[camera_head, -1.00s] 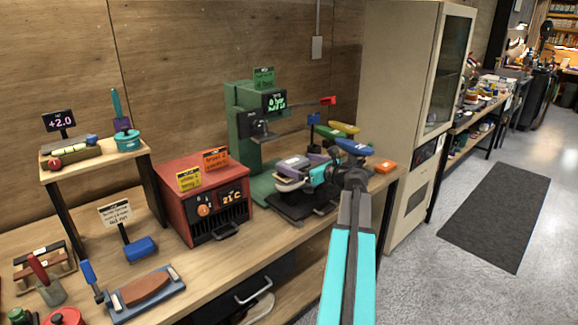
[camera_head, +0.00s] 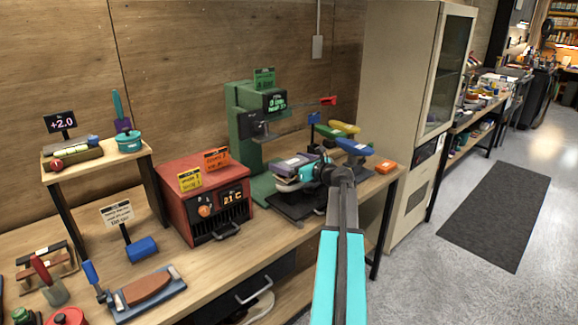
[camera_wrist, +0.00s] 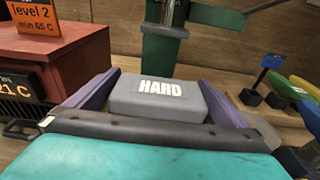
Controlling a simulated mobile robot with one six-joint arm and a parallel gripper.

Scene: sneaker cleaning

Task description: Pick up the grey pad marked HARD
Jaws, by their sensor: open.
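The grey pad marked HARD (camera_wrist: 160,98) fills the middle of the wrist view, its white lettering facing up. My gripper (camera_wrist: 159,80) is open, with one purple finger on each side of the pad. The pad lies between the fingers; I cannot tell whether they touch it. In the head view my gripper (camera_head: 294,171) is low over the bench, in front of the green press. The pad's label cannot be read there, and its underside is hidden.
The green press (camera_head: 240,130) stands close behind my gripper. A red heater box (camera_head: 207,200) is at the left. A tall cabinet (camera_head: 400,80) stands beyond the bench.

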